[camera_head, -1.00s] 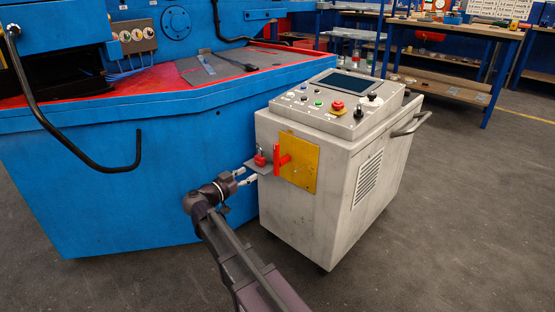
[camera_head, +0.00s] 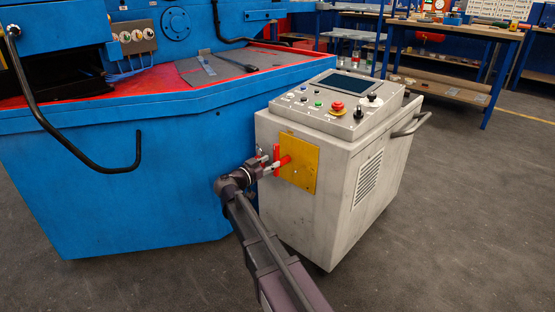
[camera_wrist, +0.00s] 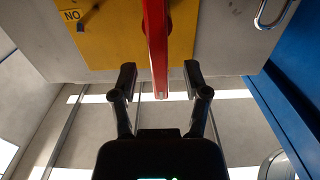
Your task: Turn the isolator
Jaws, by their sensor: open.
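The isolator has a red handle (camera_head: 277,155) on a yellow plate (camera_head: 302,170), fixed to the side of the grey control cabinet (camera_head: 333,205). The handle hangs vertically in the head view. In the wrist view the red handle (camera_wrist: 156,40) comes down from the yellow plate (camera_wrist: 105,40), and its lower end lies between my two fingers. My gripper (camera_wrist: 160,78) is open, with a visible gap on either side of the handle. In the head view my gripper (camera_head: 267,166) is right beside the handle and partly overlaps it.
The blue machine (camera_head: 110,200) stands close to the left of the cabinet and my wrist. A control panel with a red emergency button (camera_head: 338,107) is on top. A metal shackle (camera_wrist: 275,12) shows at the wrist view's upper right. Floor to the right is clear.

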